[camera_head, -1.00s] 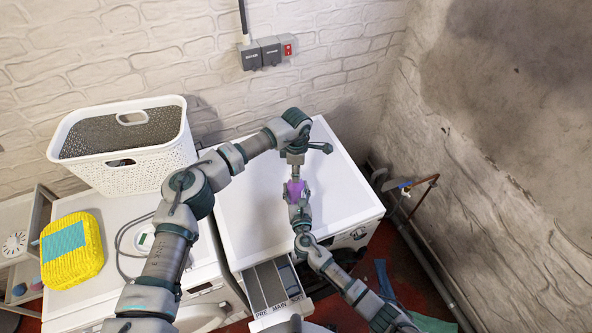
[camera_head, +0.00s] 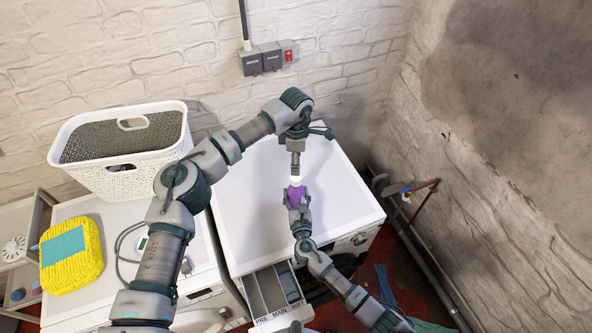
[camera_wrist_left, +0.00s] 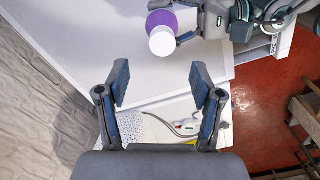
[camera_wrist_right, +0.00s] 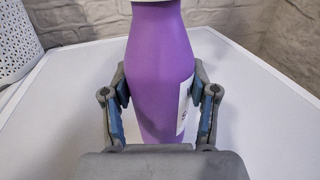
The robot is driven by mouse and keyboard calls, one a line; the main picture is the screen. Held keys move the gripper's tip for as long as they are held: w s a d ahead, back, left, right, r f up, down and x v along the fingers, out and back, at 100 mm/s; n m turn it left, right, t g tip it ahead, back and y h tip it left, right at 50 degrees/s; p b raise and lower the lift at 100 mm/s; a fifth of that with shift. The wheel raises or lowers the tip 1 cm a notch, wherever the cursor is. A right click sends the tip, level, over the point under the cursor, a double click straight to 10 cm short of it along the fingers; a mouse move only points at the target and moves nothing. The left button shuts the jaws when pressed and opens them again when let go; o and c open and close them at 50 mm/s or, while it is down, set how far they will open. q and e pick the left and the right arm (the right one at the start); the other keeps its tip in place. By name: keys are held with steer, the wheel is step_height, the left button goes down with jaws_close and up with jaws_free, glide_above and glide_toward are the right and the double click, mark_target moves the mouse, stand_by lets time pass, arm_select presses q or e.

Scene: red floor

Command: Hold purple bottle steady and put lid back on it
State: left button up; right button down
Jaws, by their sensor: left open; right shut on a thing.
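The purple bottle (camera_wrist_right: 160,60) stands upright between the fingers of my right gripper (camera_wrist_right: 160,88), which is shut around its body. The bottle also shows in the head view (camera_head: 296,194), over the white machine top. A white lid (camera_wrist_left: 162,43) sits on the bottle's top in the left wrist view; how tightly it is seated cannot be told. In the head view the lid (camera_head: 296,180) shows just under my left arm. My left gripper (camera_wrist_left: 158,76) is open and empty, apart from the lid; its fingers are largely hidden in the head view.
The white machine top (camera_head: 245,215) is mostly clear. Its detergent drawer (camera_head: 270,290) is open at the front. A white basket (camera_head: 150,170) and a yellow folded item (camera_head: 85,270) stand on the left. The right wall has a pipe (camera_head: 425,205).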

arm_select(q)
step_height(320, 180, up, 4)
steer(key=shift+r, duration=0.1)
arm_select(e)
steer(key=shift+c, duration=1.2)
jaws_free()
steer(key=s, duration=0.4)
steer(key=s+d, duration=0.1)
steer(key=s, duration=0.6)
steer(key=shift+s+d+f, duration=0.1)
steer(key=shift+s+d, duration=0.3)
arm_select(q)
steer(key=shift+d, duration=0.1)
